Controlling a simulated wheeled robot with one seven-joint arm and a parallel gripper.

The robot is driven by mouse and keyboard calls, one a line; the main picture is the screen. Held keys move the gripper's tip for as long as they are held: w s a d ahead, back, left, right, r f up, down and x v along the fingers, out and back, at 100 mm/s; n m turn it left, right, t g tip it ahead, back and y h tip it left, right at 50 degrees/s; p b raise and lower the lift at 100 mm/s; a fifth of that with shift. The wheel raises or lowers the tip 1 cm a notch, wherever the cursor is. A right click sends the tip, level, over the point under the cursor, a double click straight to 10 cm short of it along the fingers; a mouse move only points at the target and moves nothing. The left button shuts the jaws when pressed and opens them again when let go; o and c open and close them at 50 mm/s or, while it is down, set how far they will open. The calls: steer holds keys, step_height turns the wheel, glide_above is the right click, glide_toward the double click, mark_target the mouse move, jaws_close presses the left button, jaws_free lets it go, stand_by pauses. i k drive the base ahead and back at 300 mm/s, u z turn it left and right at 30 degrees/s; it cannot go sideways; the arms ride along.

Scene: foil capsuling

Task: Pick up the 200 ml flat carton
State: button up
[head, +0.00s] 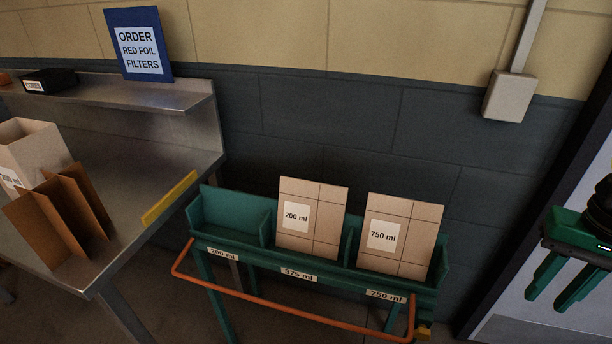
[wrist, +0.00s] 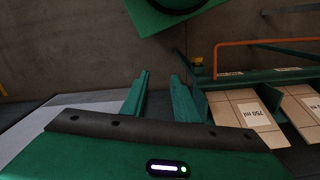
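The 200 ml flat carton (head: 327,223) is a tan panel with a white "200 ml" label. It stands, leaning back, in the middle compartment of the green rack (head: 312,277), above the "375 ml" tag. A similar 750 ml carton (head: 415,225) stands in the right compartment. My gripper (head: 549,304) is at the far right in the head view, well apart from both cartons. Its two green fingers are apart with nothing between them; the wrist view shows them open too (wrist: 160,76). There the 750 ml carton (wrist: 237,120) is nearer, and another carton is cut off at the right edge.
The rack's left compartment, tagged "200 ml", looks empty. An orange rail (head: 290,303) runs along the rack's front. A metal bench (head: 130,180) at left holds an open carton (head: 38,145) and brown dividers (head: 62,225). A blue order sign (head: 138,42) stands on the shelf.

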mark_target(311, 214)
steer(key=k, duration=1.2)
steer(key=u, duration=0.65)
steer(key=i, duration=1.6)
steer(key=z, duration=0.5)
